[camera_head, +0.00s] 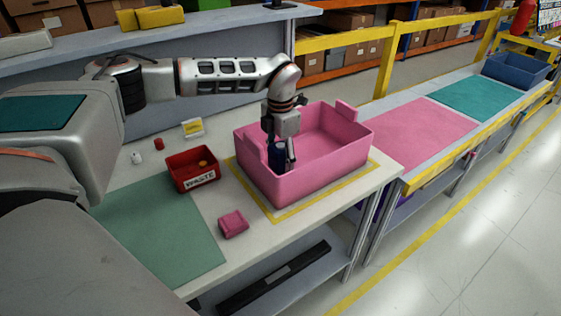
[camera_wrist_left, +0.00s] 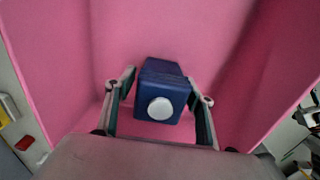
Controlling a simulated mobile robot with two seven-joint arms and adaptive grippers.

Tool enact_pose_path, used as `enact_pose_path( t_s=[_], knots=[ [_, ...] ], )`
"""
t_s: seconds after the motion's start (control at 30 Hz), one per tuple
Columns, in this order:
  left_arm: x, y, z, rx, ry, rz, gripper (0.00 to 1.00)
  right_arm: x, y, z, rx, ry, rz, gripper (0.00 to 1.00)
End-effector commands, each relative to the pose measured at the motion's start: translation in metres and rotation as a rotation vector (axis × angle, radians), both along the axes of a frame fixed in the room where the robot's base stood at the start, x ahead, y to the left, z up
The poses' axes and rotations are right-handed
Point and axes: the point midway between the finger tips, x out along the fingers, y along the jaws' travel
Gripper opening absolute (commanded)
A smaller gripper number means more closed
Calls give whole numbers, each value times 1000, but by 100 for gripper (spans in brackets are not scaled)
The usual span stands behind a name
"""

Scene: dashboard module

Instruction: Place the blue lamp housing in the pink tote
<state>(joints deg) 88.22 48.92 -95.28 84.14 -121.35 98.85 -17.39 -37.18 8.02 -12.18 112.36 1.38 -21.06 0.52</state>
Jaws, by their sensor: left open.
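The pink tote (camera_head: 330,157) stands on the workbench inside a yellow outline. My left gripper (camera_head: 281,160) points down into the tote, near its left end. The blue lamp housing (camera_wrist_left: 160,92) is between the two open fingers in the left wrist view, with its round white face toward the camera. Pink tote walls and floor surround it there. In the head view the housing (camera_head: 276,155) is a small dark blue patch beside the fingers, partly hidden. I cannot tell whether it rests on the tote floor. My right gripper is not in view.
A red waste bin (camera_head: 192,171) stands left of the tote, and a pink housing-like block (camera_head: 233,224) lies in front. A green mat (camera_head: 160,232) is at the left. A pink mat (camera_head: 424,132) and a blue tote (camera_head: 516,68) are to the right.

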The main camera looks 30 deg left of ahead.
Motion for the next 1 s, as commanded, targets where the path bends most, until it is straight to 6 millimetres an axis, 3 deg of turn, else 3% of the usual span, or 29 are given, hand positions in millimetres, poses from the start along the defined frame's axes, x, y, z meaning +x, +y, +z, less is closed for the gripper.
enact_pose_path(
  t_s=[0.3, 0.5, 0.7, 1.0],
  knots=[
    [1, 0, 65, 0, -6, 0, 54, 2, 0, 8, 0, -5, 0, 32],
    [1, 0, 98, 1, -4, 0, 54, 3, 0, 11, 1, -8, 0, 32],
    [0, 0, 113, 1, -1, 0, 54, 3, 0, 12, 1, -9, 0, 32],
    [0, 0, 114, 0, 0, 0, 54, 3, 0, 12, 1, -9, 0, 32]
  ],
)
